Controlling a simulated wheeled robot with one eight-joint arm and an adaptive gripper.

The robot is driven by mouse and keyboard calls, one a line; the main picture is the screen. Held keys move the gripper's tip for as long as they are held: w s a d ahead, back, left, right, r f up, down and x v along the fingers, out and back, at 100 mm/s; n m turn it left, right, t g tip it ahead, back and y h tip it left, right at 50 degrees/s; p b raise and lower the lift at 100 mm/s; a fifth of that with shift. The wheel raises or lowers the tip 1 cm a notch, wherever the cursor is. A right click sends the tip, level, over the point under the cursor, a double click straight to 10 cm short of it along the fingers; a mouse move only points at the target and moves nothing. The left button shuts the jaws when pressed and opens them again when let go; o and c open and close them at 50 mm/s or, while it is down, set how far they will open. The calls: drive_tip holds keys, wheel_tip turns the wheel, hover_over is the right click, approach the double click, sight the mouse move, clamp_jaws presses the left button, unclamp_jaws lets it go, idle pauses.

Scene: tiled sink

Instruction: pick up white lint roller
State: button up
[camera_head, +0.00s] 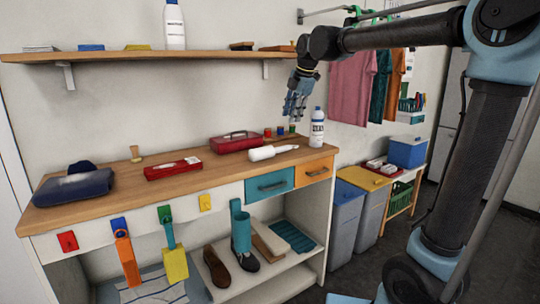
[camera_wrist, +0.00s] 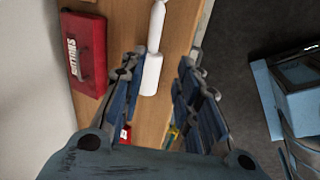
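The white lint roller (camera_head: 268,152) lies on its side on the wooden counter, in front of the red box. In the wrist view the white roller (camera_wrist: 152,72) shows upper middle, its thin handle toward the top edge. My gripper (camera_head: 292,108) hangs in the air above the back right of the counter, apart from the roller. In the wrist view my gripper's blue-padded fingers (camera_wrist: 160,75) are spread apart, with nothing held. The left finger partly overlaps the view close to the roller's lower end.
A red box (camera_head: 235,141) stands behind the roller, and a white bottle (camera_head: 317,128) stands to its right. A flat red case (camera_head: 172,168) and dark folded cloth (camera_head: 72,187) lie to the left. A shelf (camera_head: 130,56) runs above. Counter between these is clear.

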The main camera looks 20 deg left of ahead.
drive_tip(key=a, duration=0.1)
approach(278, 148)
drive_tip(key=shift+n, duration=0.3)
drive_tip(key=x, duration=0.9)
drive_tip(key=shift+w+a+f, duration=0.1)
drive_tip(key=shift+w+f, duration=0.05)
drive_tip(key=shift+f, duration=0.1)
drive_tip(key=shift+c, duration=0.2)
clamp_jaws()
